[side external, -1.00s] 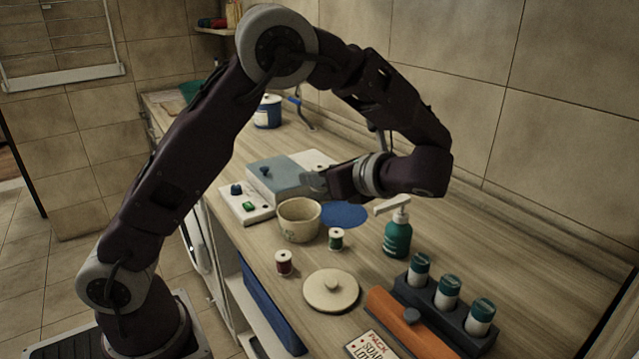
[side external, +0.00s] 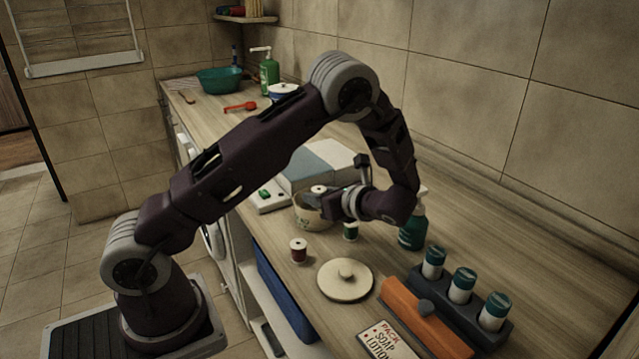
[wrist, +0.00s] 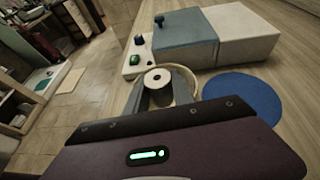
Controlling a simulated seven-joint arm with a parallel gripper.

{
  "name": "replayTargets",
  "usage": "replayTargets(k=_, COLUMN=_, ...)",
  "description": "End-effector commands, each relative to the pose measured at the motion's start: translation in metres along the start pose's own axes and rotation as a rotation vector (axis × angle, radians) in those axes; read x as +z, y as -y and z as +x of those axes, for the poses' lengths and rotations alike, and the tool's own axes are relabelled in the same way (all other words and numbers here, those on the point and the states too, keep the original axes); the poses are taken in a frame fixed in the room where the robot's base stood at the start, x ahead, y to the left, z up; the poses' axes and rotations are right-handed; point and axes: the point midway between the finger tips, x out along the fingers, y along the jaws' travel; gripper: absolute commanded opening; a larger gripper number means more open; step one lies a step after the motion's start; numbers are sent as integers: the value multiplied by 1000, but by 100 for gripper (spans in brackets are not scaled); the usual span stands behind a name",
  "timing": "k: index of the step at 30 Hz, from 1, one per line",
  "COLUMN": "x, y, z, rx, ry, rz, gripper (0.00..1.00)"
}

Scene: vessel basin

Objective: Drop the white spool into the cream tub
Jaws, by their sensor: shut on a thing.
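The white spool (wrist: 157,78) is between the two fingers of my gripper (wrist: 165,92) in the wrist view, its round top with a dark centre hole facing the camera. In the side view the spool (side external: 318,189) shows at the mouth of the cream tub (side external: 309,221), with my gripper (side external: 322,201) shut on it. The tub's rim (wrist: 191,76) also shows behind the fingers in the wrist view. The spool is over or just inside the tub's opening; its lower part is hidden, so its exact depth cannot be told.
A red spool (side external: 298,250) and a green spool (side external: 350,231) stand close to the tub. A cream lid (side external: 345,280) lies in front. A grey and white box (wrist: 184,42) stands behind, beside a blue disc (wrist: 242,100). A green pump bottle (side external: 412,231) is at right.

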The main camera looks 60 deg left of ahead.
Motion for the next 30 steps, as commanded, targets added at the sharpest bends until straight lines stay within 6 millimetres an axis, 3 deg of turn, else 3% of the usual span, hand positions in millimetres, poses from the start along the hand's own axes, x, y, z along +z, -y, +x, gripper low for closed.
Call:
replayTargets(k=9, x=-4, y=0, z=2, rx=0, ry=0, rz=0, gripper=0)
replayTargets(k=10, x=-4, y=0, z=2, rx=0, ry=0, rz=0, gripper=35)
replayTargets(k=13, x=-4, y=0, z=1, rx=0, ry=0, rz=0, gripper=55)
replayTargets(k=22, x=-4, y=0, z=0, rx=0, ry=0, rz=0, gripper=55)
replayTargets(k=27, x=-4, y=1, z=-30, rx=-4, ry=-2, rz=-1, gripper=55)
replayTargets(k=30, x=22, y=0, z=-39, rx=-1, ry=-1, rz=-7, gripper=55)
